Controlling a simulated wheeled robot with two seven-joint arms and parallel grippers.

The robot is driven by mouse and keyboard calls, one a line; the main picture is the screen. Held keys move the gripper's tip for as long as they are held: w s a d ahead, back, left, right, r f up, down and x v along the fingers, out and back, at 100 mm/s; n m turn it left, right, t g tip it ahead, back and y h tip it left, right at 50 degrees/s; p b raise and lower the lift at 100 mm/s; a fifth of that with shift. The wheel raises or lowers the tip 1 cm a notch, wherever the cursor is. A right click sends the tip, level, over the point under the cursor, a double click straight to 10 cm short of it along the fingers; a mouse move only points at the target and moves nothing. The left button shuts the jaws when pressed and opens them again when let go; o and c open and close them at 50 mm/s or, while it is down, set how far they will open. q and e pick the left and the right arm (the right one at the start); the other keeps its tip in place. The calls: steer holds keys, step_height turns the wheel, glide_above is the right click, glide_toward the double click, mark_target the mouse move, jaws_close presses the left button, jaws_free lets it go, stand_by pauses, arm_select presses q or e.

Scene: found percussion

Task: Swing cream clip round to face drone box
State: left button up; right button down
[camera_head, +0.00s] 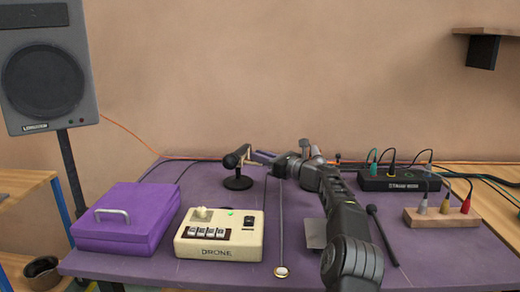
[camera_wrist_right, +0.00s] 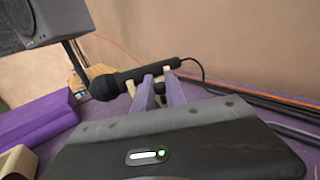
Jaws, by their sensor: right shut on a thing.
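A black microphone (camera_head: 232,160) stands on a round black base (camera_head: 238,183) near the back of the purple table. It also shows in the right wrist view (camera_wrist_right: 110,85), lying across the fingertips with its head to the left. Cream pieces of the clip (camera_wrist_right: 131,88) show beside the microphone, partly hidden by the fingers. My right gripper (camera_head: 250,155) reaches in from the right and is shut at the clip; the exact contact is hidden. The cream drone box (camera_head: 220,252), labelled DRONE, sits in front of the microphone, its green light lit. My left gripper is out of view.
A purple case (camera_head: 122,232) lies left of the drone box. A thin rod with a round end (camera_head: 281,271) lies right of it. A black box with cables (camera_head: 398,183) and a wooden block with plugs (camera_head: 440,218) stand at right. A speaker (camera_head: 45,80) rises at left.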

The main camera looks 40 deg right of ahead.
stand_by(0.3)
steer(key=c, duration=1.4)
jaws_free()
steer(key=shift+o, duration=0.2)
step_height(320, 180, up, 10)
steer(key=p, duration=0.5)
steer(key=shift+c, duration=0.4)
